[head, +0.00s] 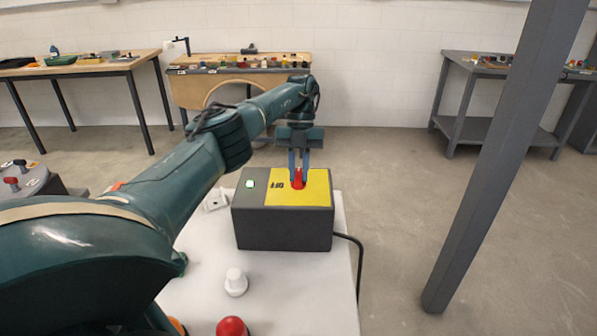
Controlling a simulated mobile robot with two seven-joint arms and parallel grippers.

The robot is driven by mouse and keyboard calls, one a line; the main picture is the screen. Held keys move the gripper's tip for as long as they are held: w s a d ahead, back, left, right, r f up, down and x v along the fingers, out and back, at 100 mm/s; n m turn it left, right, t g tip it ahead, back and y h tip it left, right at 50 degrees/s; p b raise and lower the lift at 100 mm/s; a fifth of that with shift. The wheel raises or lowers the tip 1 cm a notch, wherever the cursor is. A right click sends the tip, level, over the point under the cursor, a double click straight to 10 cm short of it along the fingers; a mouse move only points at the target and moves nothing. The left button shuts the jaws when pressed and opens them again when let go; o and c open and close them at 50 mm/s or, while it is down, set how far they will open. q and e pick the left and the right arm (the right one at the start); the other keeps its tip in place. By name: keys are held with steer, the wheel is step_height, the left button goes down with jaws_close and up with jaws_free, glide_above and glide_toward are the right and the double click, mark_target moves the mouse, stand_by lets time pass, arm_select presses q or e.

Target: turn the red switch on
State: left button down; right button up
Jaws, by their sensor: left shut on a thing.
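The red switch (298,178) stands up from the yellow top plate of a dark grey box (285,234). The box sits on a white table (300,285). A small lit green-white indicator (250,184) shows on the box's top, left of the yellow plate. My left gripper (298,174) points down over the box, its fingers shut around the red switch. The fingers hide part of the switch, and its exact tilt is hard to tell. My right gripper is not in view.
A white knob (236,282) and a red knob (232,327) stand on the table in front of the box. A black cable (358,262) leaves the box's right side. A grey post (508,150) rises at the right. Workbenches line the back wall.

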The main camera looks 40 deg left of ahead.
mark_target(299, 172)
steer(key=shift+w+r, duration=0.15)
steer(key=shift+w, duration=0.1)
arm_select(q)
steer(key=c, duration=1.4)
jaws_free()
steer(key=shift+o, duration=0.2)
